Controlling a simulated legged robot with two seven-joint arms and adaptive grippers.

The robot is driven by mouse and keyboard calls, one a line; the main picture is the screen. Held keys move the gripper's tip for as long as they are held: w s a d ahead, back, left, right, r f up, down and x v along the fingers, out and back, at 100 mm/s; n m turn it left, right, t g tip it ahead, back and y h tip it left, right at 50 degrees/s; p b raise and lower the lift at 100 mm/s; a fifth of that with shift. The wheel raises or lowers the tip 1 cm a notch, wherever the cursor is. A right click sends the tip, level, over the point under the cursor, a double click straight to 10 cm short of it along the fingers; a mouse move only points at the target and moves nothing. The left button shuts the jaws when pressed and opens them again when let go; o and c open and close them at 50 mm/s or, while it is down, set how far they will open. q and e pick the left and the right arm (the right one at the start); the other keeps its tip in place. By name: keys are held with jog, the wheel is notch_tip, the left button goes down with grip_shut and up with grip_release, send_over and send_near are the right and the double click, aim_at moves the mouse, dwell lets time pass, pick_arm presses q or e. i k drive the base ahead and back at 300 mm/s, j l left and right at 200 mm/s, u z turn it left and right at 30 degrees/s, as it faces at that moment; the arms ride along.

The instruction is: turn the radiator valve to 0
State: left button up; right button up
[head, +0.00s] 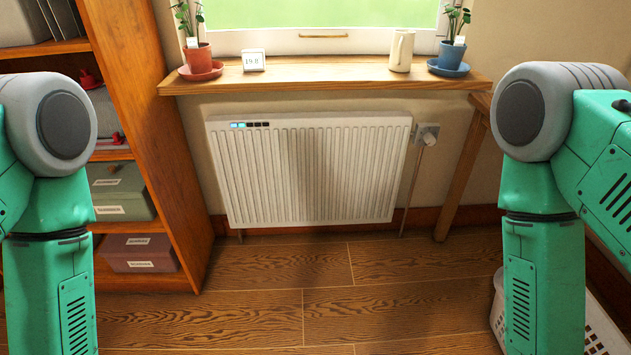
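A white ribbed radiator (310,170) hangs on the wall under the window sill. A small dark strip with a few lit blue segments (249,125) is at its top left. The white valve (429,138) sticks out at the radiator's upper right, beside a pipe running down to the floor. Its markings are too small to read. My two green arms stand at the left and right edges of the head view, both apart from the radiator and valve. Their grippers are out of the picture below.
A wooden sill (330,80) above the radiator holds two potted plants, a small display (253,61) and a cream jug (402,51). A wooden shelf (160,130) stands left; a table leg (462,175) is right of the valve. A white basket (597,325) is lower right. The floor before the radiator is clear.

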aim_at(430, 140)
jog(key=z, duration=0.65)
jog(key=i+j+z, duration=0.15)
jog(key=i+z, duration=0.2)
jog(key=i+j+z, duration=0.55)
jog(key=z, duration=0.15)
jog(key=i+j, duration=0.7)
